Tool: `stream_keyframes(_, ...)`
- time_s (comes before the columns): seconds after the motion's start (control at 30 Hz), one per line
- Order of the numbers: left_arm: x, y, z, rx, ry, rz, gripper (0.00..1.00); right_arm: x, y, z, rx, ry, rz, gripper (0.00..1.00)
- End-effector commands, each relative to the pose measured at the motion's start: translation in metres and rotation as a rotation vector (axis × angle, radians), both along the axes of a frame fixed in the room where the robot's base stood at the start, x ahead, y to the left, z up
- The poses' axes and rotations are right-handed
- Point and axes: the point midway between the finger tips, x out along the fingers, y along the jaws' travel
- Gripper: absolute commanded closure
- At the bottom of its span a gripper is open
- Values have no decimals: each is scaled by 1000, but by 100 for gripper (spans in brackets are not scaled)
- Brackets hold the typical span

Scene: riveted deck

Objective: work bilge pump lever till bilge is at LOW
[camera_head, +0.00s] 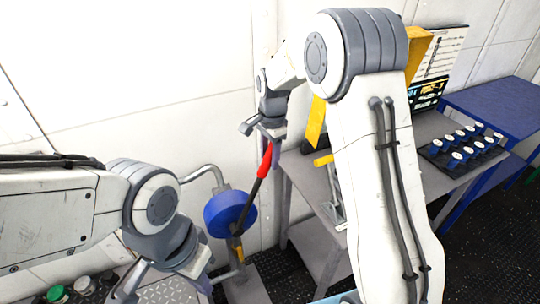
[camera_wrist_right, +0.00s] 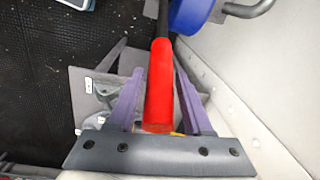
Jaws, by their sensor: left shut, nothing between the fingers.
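The pump lever has a red grip (camera_head: 265,160) on a dark shaft (camera_head: 252,195), leaning up and to the right from a blue round pump body (camera_head: 230,213) by the white wall. My right gripper (camera_head: 266,132) is at the upper end of the red grip. In the right wrist view the red grip (camera_wrist_right: 160,85) lies between its two purple fingers (camera_wrist_right: 160,95); whether they press on it I cannot tell. The blue pump body (camera_wrist_right: 192,15) shows at the top there. My left gripper (camera_head: 135,285) is low at the left, shut and empty, apart from the lever. No bilge level is readable.
A grey bench (camera_head: 425,185) stands right of the lever, partly behind my right arm. It bears a tray of blue-and-white knobs (camera_head: 462,147) and a printed board (camera_head: 440,60). A blue table (camera_head: 500,105) is beyond. Green and white caps (camera_head: 58,293) sit at lower left.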

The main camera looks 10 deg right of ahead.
Motion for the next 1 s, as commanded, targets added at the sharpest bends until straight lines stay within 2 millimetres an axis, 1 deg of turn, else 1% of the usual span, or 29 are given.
stream_keyframes(0.03,0,0,0,0,0,0,100,0,0,0,0,0,0,74)
stream_keyframes(0.07,0,0,0,0,0,0,100,0,0,0,0,0,0,86)
stream_keyframes(0.1,0,0,0,0,0,0,100,0,0,0,0,0,0,100)
stream_keyframes(1.0,0,0,0,0,0,0,100,0,0,1,0,-2,0,100)
